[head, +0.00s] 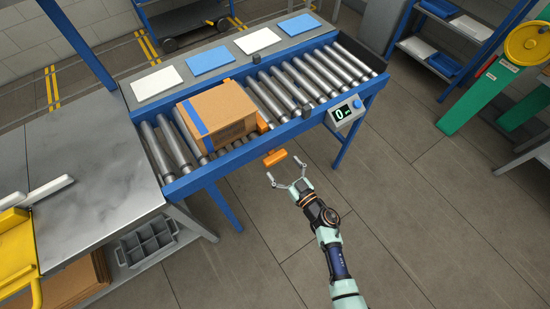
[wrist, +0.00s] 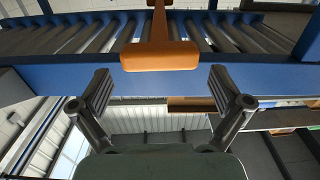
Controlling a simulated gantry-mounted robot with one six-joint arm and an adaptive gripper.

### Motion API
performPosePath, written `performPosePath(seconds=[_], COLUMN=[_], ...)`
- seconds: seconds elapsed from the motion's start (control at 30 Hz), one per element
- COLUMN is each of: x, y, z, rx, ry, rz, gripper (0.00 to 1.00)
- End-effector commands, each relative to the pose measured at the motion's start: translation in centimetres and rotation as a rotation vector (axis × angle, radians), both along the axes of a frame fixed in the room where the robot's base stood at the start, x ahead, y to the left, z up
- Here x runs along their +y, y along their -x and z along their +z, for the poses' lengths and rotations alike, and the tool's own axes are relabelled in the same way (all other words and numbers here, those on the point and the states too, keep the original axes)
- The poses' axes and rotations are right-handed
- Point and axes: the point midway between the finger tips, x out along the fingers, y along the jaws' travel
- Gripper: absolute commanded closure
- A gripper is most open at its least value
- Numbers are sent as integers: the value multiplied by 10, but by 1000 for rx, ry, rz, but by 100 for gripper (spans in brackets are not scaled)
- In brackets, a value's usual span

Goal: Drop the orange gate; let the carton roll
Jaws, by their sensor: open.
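A brown carton (head: 217,112) with blue tape sits on the roller conveyor (head: 262,92), towards its left part. An orange gate (head: 262,122) stands at the carton's right side, and its orange handle (head: 275,157) sticks out past the blue front rail. In the wrist view the T-shaped handle (wrist: 160,55) is ahead of my gripper, between and beyond the fingertips. My gripper (head: 287,179) is open and empty, just in front of the handle and apart from it. The carton does not show in the wrist view.
A display box (head: 346,112) reading 0 hangs on the front rail to the right. Free rollers lie right of the carton. Blue and white panels (head: 209,60) lie along the back. A grey bench (head: 85,175) stands at left. The floor in front is clear.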

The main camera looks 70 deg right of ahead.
Motion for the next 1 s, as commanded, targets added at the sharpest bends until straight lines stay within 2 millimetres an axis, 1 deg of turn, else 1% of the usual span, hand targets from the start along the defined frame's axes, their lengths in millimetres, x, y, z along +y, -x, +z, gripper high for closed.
performPosePath(seconds=[0.03, 0.1, 0.23, 0.37, 0.57, 0.67, 0.9, 1.0], x=[-6, -13, -23, -28, -28, -28, -28, -28], y=[-9, -20, -35, -40, -40, -40, -40, -40], z=[-4, -3, -2, 0, 1, 1, 1, 1], rx=[-2, -2, -1, -1, 0, 0, -1, -1], ry=[4, 4, 3, 2, 1, 1, 2, 2], rz=[3, 2, 1, -1, -1, -1, -1, -1], gripper=[0, 0, 0, 0, 0, 15, 55, 69])
